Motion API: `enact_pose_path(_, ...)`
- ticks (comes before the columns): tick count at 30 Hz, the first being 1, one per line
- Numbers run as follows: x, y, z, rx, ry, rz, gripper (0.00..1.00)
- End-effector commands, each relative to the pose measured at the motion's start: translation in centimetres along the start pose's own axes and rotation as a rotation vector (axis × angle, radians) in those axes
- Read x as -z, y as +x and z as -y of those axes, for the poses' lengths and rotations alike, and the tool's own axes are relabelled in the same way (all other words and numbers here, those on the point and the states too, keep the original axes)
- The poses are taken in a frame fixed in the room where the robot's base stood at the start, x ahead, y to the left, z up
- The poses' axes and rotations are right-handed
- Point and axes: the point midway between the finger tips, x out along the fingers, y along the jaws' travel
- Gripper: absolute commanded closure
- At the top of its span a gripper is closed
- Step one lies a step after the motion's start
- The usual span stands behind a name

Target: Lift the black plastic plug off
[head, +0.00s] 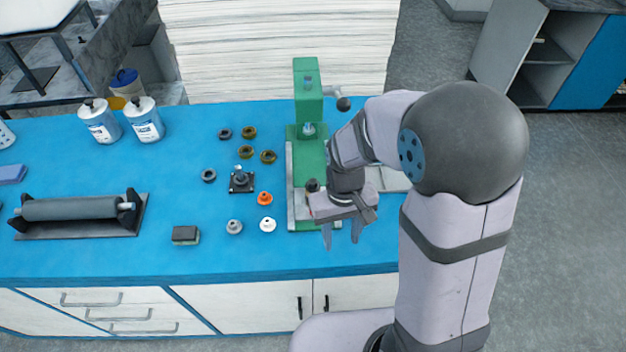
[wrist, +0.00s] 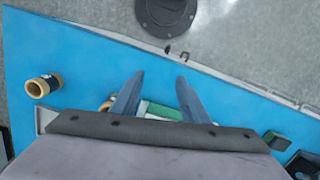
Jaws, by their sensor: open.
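I cannot single out the black plastic plug with certainty. In the head view a small dark round piece (head: 312,185) sits on the green press, just left of my gripper. Dark rings lie on the blue bench, one at the back (head: 225,134) and one further left (head: 209,175). A black square-based fixture (head: 241,180) stands near them with a grey top. My gripper (head: 341,241) is open, with nothing seen between its fingers, over the front of the press base. In the wrist view its spread fingers (wrist: 160,76) point toward the bench edge.
The green press (head: 308,95) has a ball-ended lever at right. Brass rings (head: 268,156), an orange piece (head: 265,198), a white disc (head: 267,225) and a grey piece (head: 234,227) lie left of it. A roller (head: 70,208) and two bottles (head: 146,122) stand further left.

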Motion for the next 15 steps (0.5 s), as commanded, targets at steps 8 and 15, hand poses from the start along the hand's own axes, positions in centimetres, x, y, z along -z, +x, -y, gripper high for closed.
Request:
enact_pose_path(8, 12.0, -4.8, 1.9, 0.001, 0.018, -0.105, 0.59)
enact_pose_path(15, 16.5, -10.7, 2.0, 0.014, 0.114, -0.184, 0.59)
